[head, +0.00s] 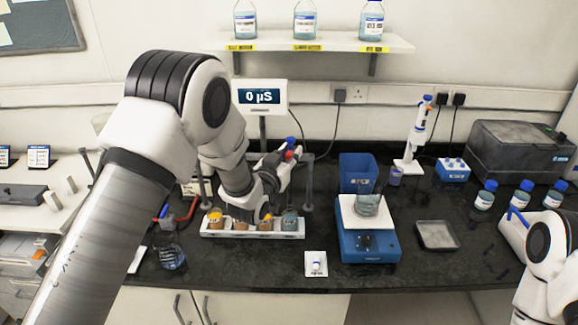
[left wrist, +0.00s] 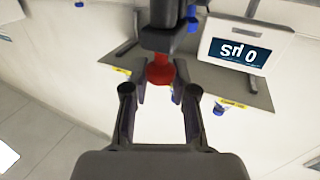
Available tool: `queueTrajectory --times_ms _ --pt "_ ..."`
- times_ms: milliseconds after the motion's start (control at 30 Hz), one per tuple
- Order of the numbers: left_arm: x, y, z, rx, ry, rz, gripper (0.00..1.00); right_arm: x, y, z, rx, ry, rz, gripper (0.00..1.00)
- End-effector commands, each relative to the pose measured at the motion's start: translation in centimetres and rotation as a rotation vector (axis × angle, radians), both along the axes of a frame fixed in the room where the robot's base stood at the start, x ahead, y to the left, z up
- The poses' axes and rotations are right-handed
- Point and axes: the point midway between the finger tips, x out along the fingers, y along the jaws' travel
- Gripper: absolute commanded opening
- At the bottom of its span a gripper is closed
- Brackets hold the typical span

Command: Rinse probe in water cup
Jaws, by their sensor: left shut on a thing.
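My left gripper (head: 283,160) is shut on the probe (head: 290,142), which has a blue top and a red collar. In the left wrist view the probe's red part (left wrist: 160,71) sits between the fingertips (left wrist: 158,88). The white rack (head: 252,235) below holds several small cups. The cup at its right end (head: 290,220) looks blue-grey, like water; the others look amber. The probe's lower end is hidden behind my arm, so I cannot tell whether it is in a cup. The meter (head: 260,97) reads 0 µS. My right gripper is out of view.
A blue stirrer or balance (head: 370,245) with a beaker (head: 368,204) stands right of the rack. A wash bottle (head: 168,250) stands to the left. A small white pad (head: 316,264) lies in front. Clear bench lies around the grey tray (head: 437,235).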

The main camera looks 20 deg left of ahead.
Motion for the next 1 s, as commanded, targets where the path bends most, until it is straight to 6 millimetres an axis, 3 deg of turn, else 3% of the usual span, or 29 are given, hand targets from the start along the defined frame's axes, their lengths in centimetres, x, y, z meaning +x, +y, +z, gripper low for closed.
queueTrajectory --times_ms 67,333,367,400,767,867,1000 --pt "0.1 0.0 0.9 -0.001 -0.006 -0.001 0.00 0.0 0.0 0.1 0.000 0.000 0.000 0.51" --pt "0.1 0.0 1.0 -0.001 -0.009 0.000 0.00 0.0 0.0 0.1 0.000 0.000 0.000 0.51" --pt "0.1 0.0 1.0 -0.001 -0.009 0.000 0.37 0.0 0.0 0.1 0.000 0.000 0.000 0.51" --pt "0.1 0.0 1.0 -0.001 -0.008 0.000 0.51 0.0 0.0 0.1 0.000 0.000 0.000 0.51" --pt "-0.4 0.0 0.7 0.000 -0.001 -0.001 0.52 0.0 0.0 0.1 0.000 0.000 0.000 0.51" --pt "-1.7 0.2 0.7 0.000 0.000 0.000 0.52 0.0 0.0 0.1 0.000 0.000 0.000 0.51" --pt "-5.0 0.6 0.7 -0.001 0.001 -0.001 0.52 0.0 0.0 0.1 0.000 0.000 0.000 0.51"
